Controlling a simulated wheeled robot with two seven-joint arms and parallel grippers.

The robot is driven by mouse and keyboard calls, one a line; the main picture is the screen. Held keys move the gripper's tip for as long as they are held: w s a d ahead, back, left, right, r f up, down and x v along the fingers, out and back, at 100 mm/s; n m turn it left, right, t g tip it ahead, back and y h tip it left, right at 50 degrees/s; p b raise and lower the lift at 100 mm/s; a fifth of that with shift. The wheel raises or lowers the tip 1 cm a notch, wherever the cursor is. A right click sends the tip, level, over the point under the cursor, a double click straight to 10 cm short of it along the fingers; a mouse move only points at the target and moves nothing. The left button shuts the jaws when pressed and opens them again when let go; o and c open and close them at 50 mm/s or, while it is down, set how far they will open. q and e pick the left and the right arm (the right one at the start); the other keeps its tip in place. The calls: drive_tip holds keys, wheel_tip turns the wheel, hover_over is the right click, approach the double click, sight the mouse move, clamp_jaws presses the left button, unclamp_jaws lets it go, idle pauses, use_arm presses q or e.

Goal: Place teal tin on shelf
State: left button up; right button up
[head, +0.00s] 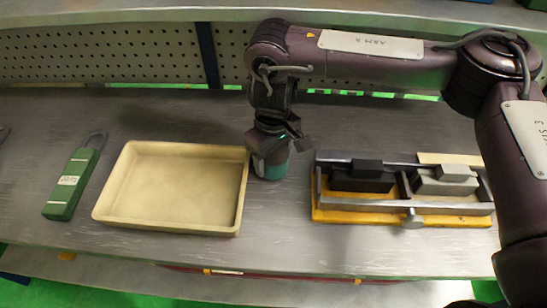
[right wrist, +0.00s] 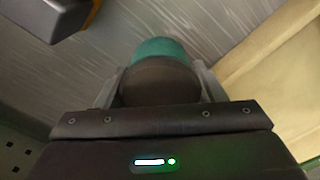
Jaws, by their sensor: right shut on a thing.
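The teal tin (head: 271,168) stands on the workbench, just right of the cream tray. It looks upright. My right gripper (head: 273,148) comes down on it from above and is shut on it. In the right wrist view the tin (right wrist: 162,52) shows a teal side and a dark top between the two grey fingers of the right gripper (right wrist: 159,85). A shelf (head: 120,13) runs along the back above the perforated panel.
The cream tray (head: 126,203) is empty. A yellow-based fixture (head: 360,217) with grey and dark blocks stands to the right. A green padlock-shaped item (head: 67,190) lies at the left. The bench behind the tray is clear.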

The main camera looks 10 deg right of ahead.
drive_tip(key=shift+f, duration=0.55)
drive_tip(key=o, duration=1.2)
drive_tip(key=shift+f, duration=0.15)
drive_tip(key=shift+o, duration=0.2)
